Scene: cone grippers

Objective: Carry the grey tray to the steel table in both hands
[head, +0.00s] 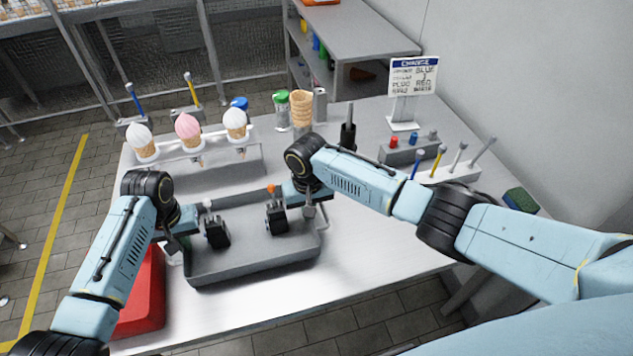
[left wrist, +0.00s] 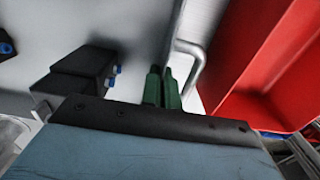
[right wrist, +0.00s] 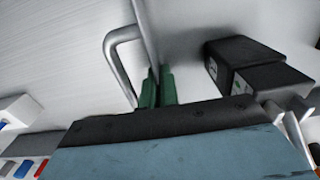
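The grey tray (head: 235,265) is level over the counter in front of me; I cannot tell whether it touches the top. Two black blocky items stand in it, one with a white tip (head: 217,233) and one with an orange tip (head: 277,217). My left gripper (head: 178,242) is at the tray's left end. In the left wrist view its green fingers (left wrist: 162,90) are close together on either side of the tray wall, beside a bent handle (left wrist: 190,58). My right gripper (head: 309,208) is at the right end; its fingers (right wrist: 157,88) pinch that wall beside another handle (right wrist: 122,58).
A red bin (head: 143,300) stands close left of the tray. Behind are a rack with three ice cream cones (head: 188,138), stacked cones (head: 302,112), a sign (head: 413,78) and a tool holder (head: 450,172). A grey shelf table (head: 350,35) stands further back. The counter's front right is clear.

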